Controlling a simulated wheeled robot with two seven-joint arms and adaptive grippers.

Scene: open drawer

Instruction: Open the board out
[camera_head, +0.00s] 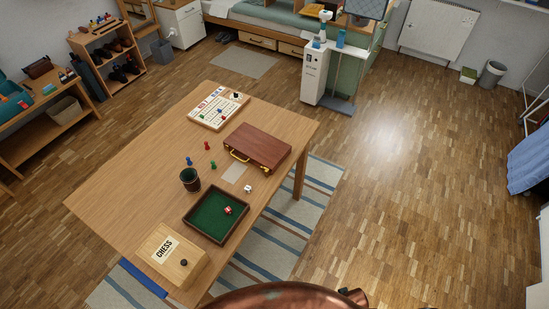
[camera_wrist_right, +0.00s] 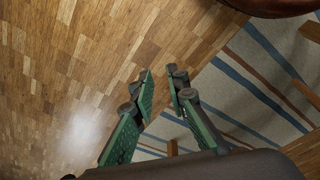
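The board is probably the closed reddish-brown case (camera_head: 257,148) with yellow handles or clasps, lying flat toward the right edge of the wooden table (camera_head: 130,165). No gripper touches it in the head view. My right gripper (camera_wrist_right: 160,73) shows in the right wrist view, fingers apart with nothing between them, over the wooden floor and striped rug. The case is not in that view. My left gripper is not in view.
Around the case are a game sheet (camera_head: 218,108), small pegs, a dark cup (camera_head: 190,180), a green-lined tray (camera_head: 216,216) with a red die, a white die (camera_head: 248,188) and a chess box (camera_head: 172,256). The table's left part is clear.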

